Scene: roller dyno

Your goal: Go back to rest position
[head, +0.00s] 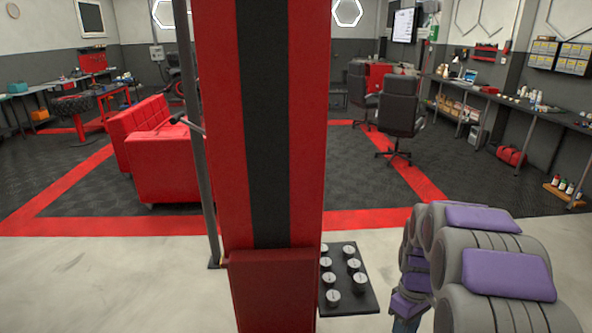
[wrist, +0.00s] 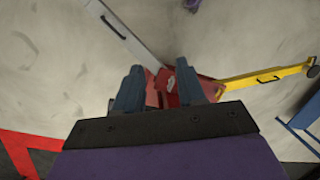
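My gripper (wrist: 158,68) shows in the wrist view as two dark blue-grey fingers held apart. It is open, and nothing is clearly held between them. Red parts (wrist: 173,88) of a structure show behind and between the fingers, apparently farther off. In the head view my grey arm with purple pads is folded at the lower right.
A red post with a black stripe (head: 268,130) stands close in front. A black plate with several round pieces (head: 348,280) is beside its base. A red sofa (head: 160,150) and black chairs (head: 400,105) stand beyond. A yellow arm (wrist: 265,78) and a light-grey arm (wrist: 120,28) spread below my wrist.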

